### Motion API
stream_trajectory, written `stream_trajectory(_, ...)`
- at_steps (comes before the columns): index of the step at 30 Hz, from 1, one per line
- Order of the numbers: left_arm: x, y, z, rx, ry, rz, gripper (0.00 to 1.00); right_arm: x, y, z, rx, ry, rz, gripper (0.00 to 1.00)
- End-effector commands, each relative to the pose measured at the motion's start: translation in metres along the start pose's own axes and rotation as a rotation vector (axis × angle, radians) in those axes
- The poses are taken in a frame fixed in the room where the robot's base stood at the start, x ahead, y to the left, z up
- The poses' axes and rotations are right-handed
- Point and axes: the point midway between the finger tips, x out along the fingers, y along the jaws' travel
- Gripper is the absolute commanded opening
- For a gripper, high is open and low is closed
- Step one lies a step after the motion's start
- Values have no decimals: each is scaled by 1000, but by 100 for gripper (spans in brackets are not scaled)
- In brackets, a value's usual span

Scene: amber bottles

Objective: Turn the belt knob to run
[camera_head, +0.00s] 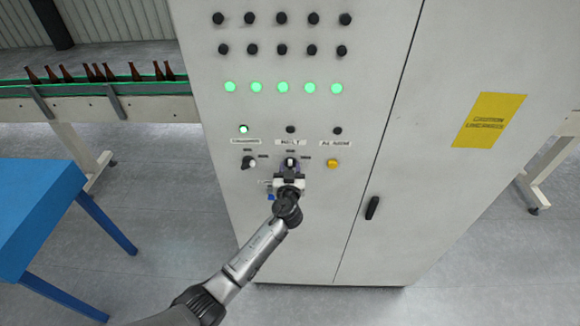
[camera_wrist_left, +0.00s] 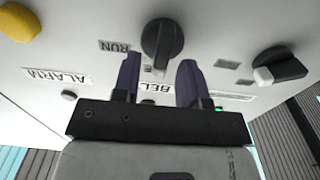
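The belt knob (camera_wrist_left: 162,45) is a black rotary knob on the pale cabinet front, with its grip bar standing roughly vertical in the wrist view. The RUN label (camera_wrist_left: 114,47) is to its left in that upside-down view. The belt nameplate (camera_wrist_left: 158,88) is partly hidden by my gripper. My left gripper (camera_wrist_left: 159,72) is open, with its two dark purple fingers apart, pointing at the knob. The knob shows just beyond the gap between the fingertips; I cannot tell whether they touch it. In the head view, the gripper (camera_head: 290,174) largely covers the knob's lower area. My right gripper is not in view.
Another black knob with a white tip (camera_head: 248,162) and a yellow button (camera_head: 332,163) flank the belt knob closely. Green lamps (camera_head: 283,87) glow above. A black door handle (camera_head: 372,208) is lower right. A conveyor (camera_head: 150,104) with several amber bottles and a blue table (camera_head: 40,215) are left.

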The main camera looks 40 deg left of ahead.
Motion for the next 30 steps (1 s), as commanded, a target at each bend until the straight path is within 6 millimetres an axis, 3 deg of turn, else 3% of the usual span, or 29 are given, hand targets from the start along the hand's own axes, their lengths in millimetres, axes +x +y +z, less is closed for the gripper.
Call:
stream_trajectory(13,5,0,0,0,0,0,39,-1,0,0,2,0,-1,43)
stream_trajectory(25,5,0,0,0,0,0,1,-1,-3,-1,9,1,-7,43)
stream_trajectory(30,5,0,0,1,0,0,0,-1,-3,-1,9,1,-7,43)
